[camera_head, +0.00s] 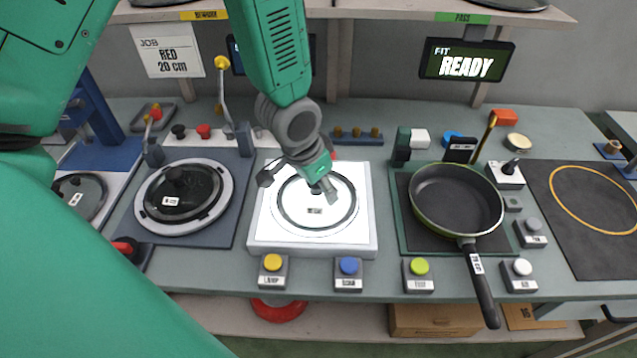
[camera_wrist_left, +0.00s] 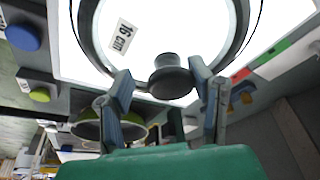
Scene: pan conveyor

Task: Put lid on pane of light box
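A glass lid with a dark rim (camera_head: 281,216) is at the white pane of the light box (camera_head: 262,238); I cannot tell whether it rests fully on it. Its "16 cm" label (camera_wrist_left: 123,37) and dark knob (camera_wrist_left: 170,78) show in the left wrist view. My left gripper (camera_head: 322,184) points down over the lid and partly hides it. In the left wrist view its fingers (camera_wrist_left: 162,88) stand apart on either side of the knob, with a gap at least on the left. My right gripper is not in view.
A second lid (camera_head: 178,192) lies on a round plate left of the light box. A frying pan (camera_head: 457,200) stands to the right, its handle over the front edge. Yellow (camera_head: 273,264) and blue (camera_head: 348,267) buttons line the front. A sign reads "READY" (camera_head: 467,62).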

